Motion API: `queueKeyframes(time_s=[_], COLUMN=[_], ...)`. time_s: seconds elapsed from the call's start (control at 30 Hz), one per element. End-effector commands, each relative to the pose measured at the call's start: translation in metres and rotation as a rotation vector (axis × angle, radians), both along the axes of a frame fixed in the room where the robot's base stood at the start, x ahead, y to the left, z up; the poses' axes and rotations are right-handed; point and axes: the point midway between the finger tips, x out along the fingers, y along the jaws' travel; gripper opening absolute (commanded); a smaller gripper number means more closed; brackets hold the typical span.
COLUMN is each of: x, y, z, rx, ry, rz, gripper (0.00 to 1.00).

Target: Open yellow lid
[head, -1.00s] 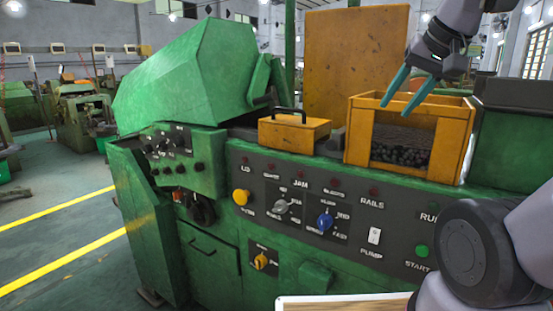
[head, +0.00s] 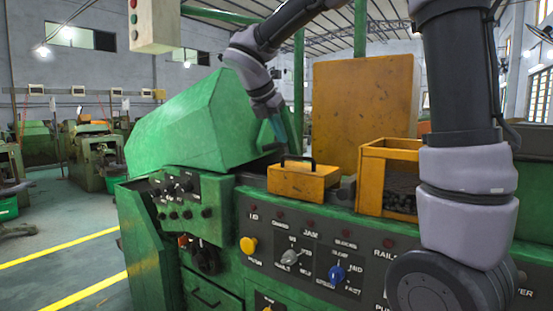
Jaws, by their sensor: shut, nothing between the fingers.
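A small yellow lid (head: 302,183) with a black bar handle (head: 298,160) sits on top of the green machine (head: 225,230), and it looks lowered. My gripper (head: 278,130) points down behind and a little left of the lid, beside the green hood. Its teal fingers show as one narrow shape, shut with nothing in them.
A yellow bin (head: 386,150) of dark small parts stands right of the lid, partly hidden by my arm. A tall yellow panel (head: 366,110) rises behind. The sloped green hood (head: 195,125) is close left of my gripper. A control box (head: 153,25) hangs at upper left.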

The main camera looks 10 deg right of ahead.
Motion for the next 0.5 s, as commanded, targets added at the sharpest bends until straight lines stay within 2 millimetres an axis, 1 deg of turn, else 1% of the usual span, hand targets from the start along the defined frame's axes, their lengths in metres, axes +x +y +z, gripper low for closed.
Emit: queueKeyframes(time_s=[0.07,0.17,0.5], x=[0.004,0.008,0.034], y=[0.002,-0.003,-0.029], z=[-0.003,-0.010,-0.059], rx=[-0.022,-0.026,-0.023], ry=[0.009,0.011,0.012], rz=[0.025,0.028,0.024], gripper=[0.00,0.00,0.00])
